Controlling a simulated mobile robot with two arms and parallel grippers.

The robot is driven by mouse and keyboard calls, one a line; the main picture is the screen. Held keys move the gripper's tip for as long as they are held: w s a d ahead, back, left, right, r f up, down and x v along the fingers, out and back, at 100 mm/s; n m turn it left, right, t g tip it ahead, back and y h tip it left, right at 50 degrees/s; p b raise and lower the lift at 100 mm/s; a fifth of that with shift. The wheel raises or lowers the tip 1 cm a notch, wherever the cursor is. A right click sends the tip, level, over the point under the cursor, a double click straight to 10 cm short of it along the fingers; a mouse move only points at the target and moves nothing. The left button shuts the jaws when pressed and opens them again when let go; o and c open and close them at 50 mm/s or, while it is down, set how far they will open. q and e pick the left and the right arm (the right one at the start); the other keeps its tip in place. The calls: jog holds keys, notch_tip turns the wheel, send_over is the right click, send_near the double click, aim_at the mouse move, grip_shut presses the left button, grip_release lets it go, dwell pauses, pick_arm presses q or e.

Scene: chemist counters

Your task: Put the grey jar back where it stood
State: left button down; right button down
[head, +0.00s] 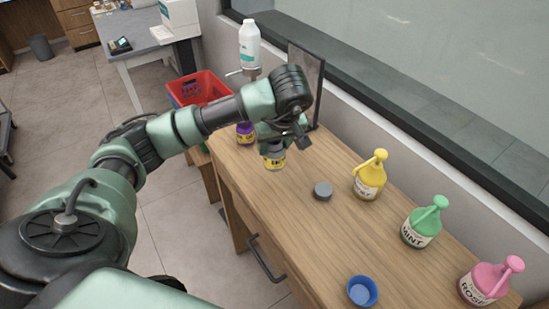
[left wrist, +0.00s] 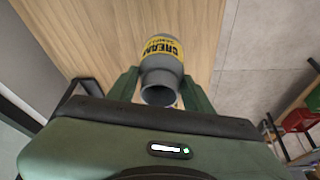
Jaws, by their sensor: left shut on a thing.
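The grey jar (head: 272,149) has a yellow label and is at the far part of the wooden counter. My left gripper (head: 276,138) is shut on it from above and hides its upper part. In the left wrist view the jar (left wrist: 162,62) sits between the two green fingers (left wrist: 160,90), its open round mouth facing the camera. The label shows upside down there. I cannot tell whether the jar's base touches the counter. My right gripper is not in view.
A grey lid-like disc (head: 323,191) lies on the counter (head: 290,220). Yellow (head: 369,178), green (head: 421,227) and pink (head: 484,284) bottles stand along the wall side. A blue cup (head: 362,291) is near the front. A purple jar (head: 246,133) stands beyond the gripper.

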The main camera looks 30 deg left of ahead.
aim_at(274, 161)
pick_arm(q)
jog(key=shift+f, duration=0.8)
jog(key=shift+f+p, duration=0.3)
jog(key=shift+f, duration=0.3)
notch_tip(274, 161, down, 2)
jog(key=shift+f+p, duration=0.15)
jog(key=shift+p, duration=0.15)
jog(key=shift+f, duration=0.25)
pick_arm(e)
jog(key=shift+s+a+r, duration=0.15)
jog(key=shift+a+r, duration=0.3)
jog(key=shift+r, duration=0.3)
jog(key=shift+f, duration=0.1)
pick_arm(q)
jog(key=shift+f, duration=0.2)
jog(key=c, duration=0.6)
grip_release()
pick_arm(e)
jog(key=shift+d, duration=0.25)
